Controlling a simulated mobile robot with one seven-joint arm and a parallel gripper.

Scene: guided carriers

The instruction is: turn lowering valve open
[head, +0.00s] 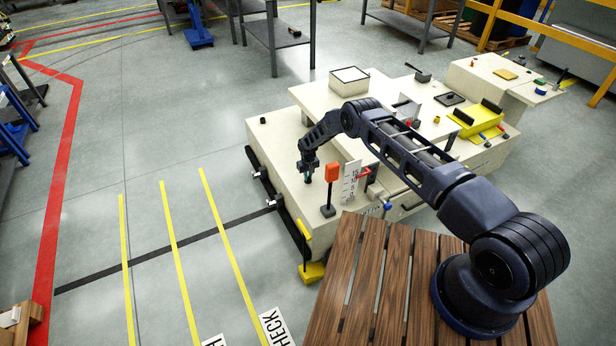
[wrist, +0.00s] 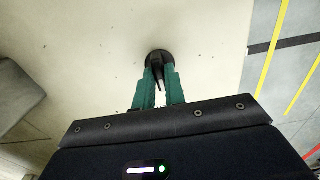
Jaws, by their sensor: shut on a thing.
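The lowering valve appears to be a small black round fitting (wrist: 160,58) with a narrow dark lever on the cream deck of the carrier (head: 273,163). My gripper (wrist: 158,88) has its green fingers close together on the lever, at the near side of the round base. In the head view my gripper (head: 308,178) points down over the front part of the deck and hides the valve. Whether the valve stands open or shut cannot be told.
An orange block on a black stand (head: 331,172) is close right of my gripper, with a white number scale (head: 351,183) and a red handle (head: 364,172) beyond. A slatted wooden top (head: 345,290) lies nearer. Open floor with yellow lines (head: 176,250) is at left.

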